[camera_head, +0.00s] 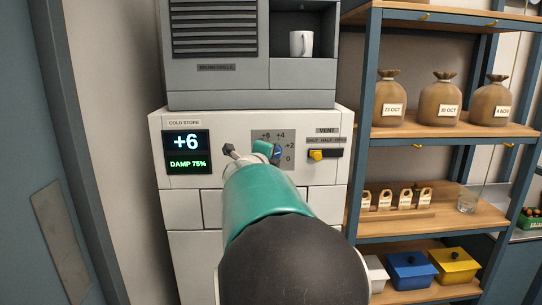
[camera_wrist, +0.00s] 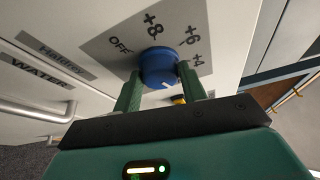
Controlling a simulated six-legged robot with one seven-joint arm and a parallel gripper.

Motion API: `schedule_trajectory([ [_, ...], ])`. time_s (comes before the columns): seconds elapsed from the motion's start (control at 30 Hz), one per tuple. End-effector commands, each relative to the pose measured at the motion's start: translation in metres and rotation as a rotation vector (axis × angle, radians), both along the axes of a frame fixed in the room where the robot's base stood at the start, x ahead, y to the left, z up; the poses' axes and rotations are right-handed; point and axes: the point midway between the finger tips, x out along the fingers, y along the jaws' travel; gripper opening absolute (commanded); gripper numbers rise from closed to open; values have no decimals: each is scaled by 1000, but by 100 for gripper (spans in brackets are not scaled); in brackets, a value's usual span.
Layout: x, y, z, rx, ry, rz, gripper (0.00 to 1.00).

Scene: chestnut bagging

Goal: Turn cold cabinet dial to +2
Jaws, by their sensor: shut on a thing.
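The cold cabinet (camera_head: 336,180) is a white unit marked COLD STORE. Its display (camera_head: 187,142) reads +6, with DAMP 75% below.
A yellow VENT slider (camera_head: 317,155) is close to the dial's right. A grey unit with a white mug (camera_head: 301,44) stands on top. Shelves at right hold several sacks (camera_head: 440,103) and lidded boxes (camera_head: 410,270). A pale handle (camera_wrist: 38,110) shows in the wrist view.

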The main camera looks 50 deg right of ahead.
Motion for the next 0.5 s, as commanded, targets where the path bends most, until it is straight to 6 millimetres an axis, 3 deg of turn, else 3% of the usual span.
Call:
schedule_trajectory([
  [0.37,0,-2,2,0,-5,-2,19],
  [0.4,0,-2,2,0,-5,-2,43],
  [0.5,0,-2,2,0,-4,-2,62],
])
